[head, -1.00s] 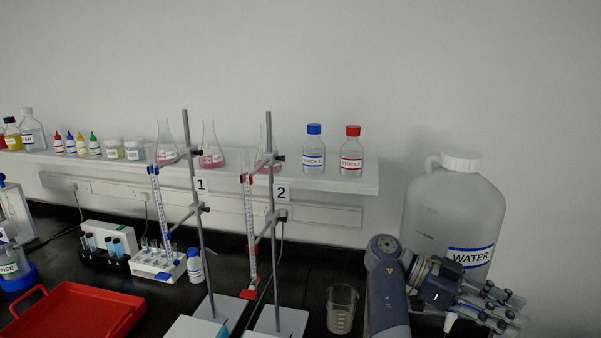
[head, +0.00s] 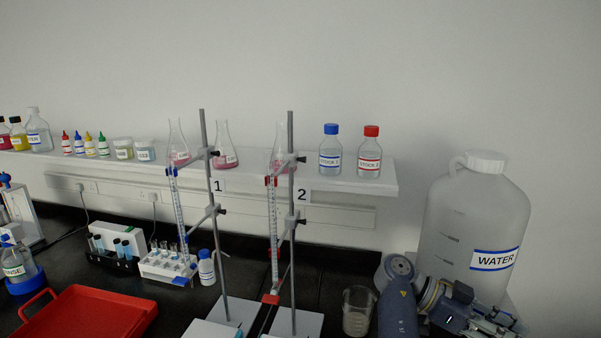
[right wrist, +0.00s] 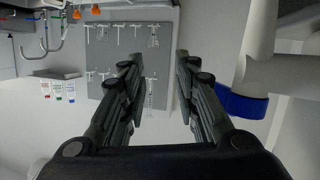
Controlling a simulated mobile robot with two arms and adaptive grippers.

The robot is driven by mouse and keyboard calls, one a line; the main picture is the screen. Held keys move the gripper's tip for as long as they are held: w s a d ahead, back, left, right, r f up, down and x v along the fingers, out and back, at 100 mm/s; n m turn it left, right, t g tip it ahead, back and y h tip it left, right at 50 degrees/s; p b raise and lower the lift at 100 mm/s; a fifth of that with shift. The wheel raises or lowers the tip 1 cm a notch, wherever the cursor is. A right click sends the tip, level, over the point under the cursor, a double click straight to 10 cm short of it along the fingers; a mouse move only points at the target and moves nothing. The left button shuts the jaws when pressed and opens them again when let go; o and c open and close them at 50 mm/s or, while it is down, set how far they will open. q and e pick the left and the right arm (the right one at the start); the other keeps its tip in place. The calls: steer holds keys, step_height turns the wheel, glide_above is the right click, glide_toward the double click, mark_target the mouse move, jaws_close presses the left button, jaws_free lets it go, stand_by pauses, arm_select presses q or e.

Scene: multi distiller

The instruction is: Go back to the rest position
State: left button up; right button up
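My right gripper (head: 508,326) is at the lower right of the head view, in front of the large water jug (head: 466,240) and partly cut off by the bottom edge. In the right wrist view my right gripper (right wrist: 159,60) has its two fingers wide apart with nothing between them. The jug stands upright behind my arm, its lower part hidden. My left gripper is in neither view.
A glass beaker (head: 357,318) stands just left of my right arm. Two burette stands (head: 212,230) (head: 291,225) are further left. A red tray (head: 92,308) lies at the lower left. The shelf (head: 375,184) holds bottles and flasks.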

steer(key=s+d+f+n+t+y, duration=0.1)
steer(key=s+f+n+t+y, duration=0.2)
steer(key=f+n, duration=0.5)
steer(key=s+d+f+n+t+y, duration=0.1)
steer(key=s+f+n+t, duration=0.35)
steer(key=f, duration=0.75)
steer(key=s+a+f+n+t+y, duration=0.1)
steer(key=s+a+f+n+y, duration=0.1)
steer(key=s+a+n+y, duration=0.6)
steer(key=s+a+f+n+t+y, duration=0.15)
steer(key=s+a+n, duration=0.25)
steer(key=s+a, duration=0.55)
step_height(320, 180, down, 28)
steer(key=w+a+g+b, duration=0.1)
steer(key=w+a+b, duration=0.1)
steer(key=b, duration=0.1)
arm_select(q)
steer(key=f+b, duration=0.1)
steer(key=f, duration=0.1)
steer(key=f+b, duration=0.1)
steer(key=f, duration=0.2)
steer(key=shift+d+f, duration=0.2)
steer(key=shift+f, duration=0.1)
arm_select(e)
steer(key=s+d+f+g, duration=0.1)
steer(key=s+d+f, duration=0.1)
steer(key=s+f, duration=1.5)
step_height(320, 180, down, 2)
steer(key=shift+s+d+f+h, duration=0.2)
steer(key=shift+d+h, duration=0.15)
